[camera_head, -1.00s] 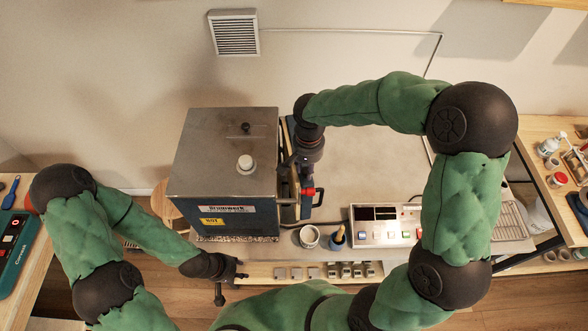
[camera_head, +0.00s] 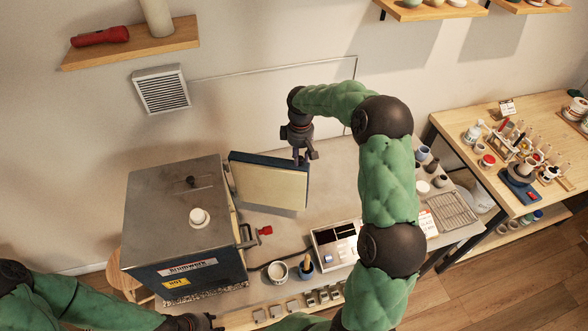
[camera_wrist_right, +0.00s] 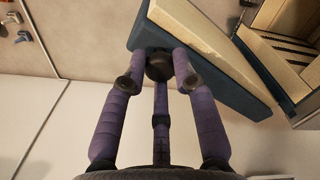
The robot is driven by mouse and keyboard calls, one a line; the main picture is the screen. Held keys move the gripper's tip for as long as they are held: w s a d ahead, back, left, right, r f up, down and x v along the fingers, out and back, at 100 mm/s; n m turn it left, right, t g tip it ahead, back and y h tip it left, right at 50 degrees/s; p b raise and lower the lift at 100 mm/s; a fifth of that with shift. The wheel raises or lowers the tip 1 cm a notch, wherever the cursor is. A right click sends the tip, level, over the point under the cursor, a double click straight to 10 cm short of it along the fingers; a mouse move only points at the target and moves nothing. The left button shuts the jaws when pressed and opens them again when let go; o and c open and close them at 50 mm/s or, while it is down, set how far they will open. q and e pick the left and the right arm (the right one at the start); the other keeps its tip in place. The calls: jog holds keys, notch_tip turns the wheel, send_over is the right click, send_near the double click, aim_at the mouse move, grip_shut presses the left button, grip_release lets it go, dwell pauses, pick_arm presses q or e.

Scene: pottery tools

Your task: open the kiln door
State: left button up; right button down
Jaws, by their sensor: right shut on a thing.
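The kiln (camera_head: 185,225) is a steel-topped box with a blue front on the left of the bench in the head view. Its door (camera_head: 268,188) stands swung wide from the kiln's right side, blue outer shell behind and cream lining toward me. My right gripper (camera_head: 303,152) is at the door's far edge. In the right wrist view, its fingers (camera_wrist_right: 158,84) close around a round dark knob (camera_wrist_right: 158,66) on the door's blue face (camera_wrist_right: 225,88). My left gripper (camera_head: 205,322) is at the bottom edge, partly cut off, its jaws unclear.
A red-ended latch lever (camera_head: 264,231) juts from the kiln's right side. A pale cup (camera_head: 278,271), a cup with tools (camera_head: 305,268) and a control box (camera_head: 337,244) stand near the bench's front edge. A wire rack (camera_head: 453,211) lies at right. Bare bench lies right of the door.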

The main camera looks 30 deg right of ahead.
jog(key=w+d+n+p, duration=0.1)
jog(key=w+d+n, duration=0.2)
jog(key=w, duration=0.3)
jog(key=shift+w+d, duration=0.3)
jog(key=c, duration=1)
grip_release()
notch_tip(320, 180, up, 12)
jog(key=shift+f, duration=0.1)
